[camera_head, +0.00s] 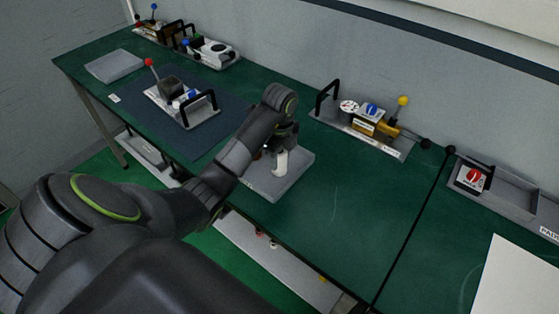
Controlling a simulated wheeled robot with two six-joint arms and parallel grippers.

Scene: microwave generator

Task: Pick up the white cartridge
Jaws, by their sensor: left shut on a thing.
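The white cartridge (280,161) stands roughly upright at the grey tray (298,178) on the green bench. My left gripper (282,143) is above it and shut on its upper part. The gripper and wrist hide the cartridge's top. I cannot tell whether its lower end touches the tray. My right gripper is not in view.
A dark mat (205,142) left of my arm bears a device with a red-knobbed lever (152,65). A device with a yellow knob (403,101) stands behind right. A grey tray with a red knob (473,175) is at right. Green bench (345,205) between is clear.

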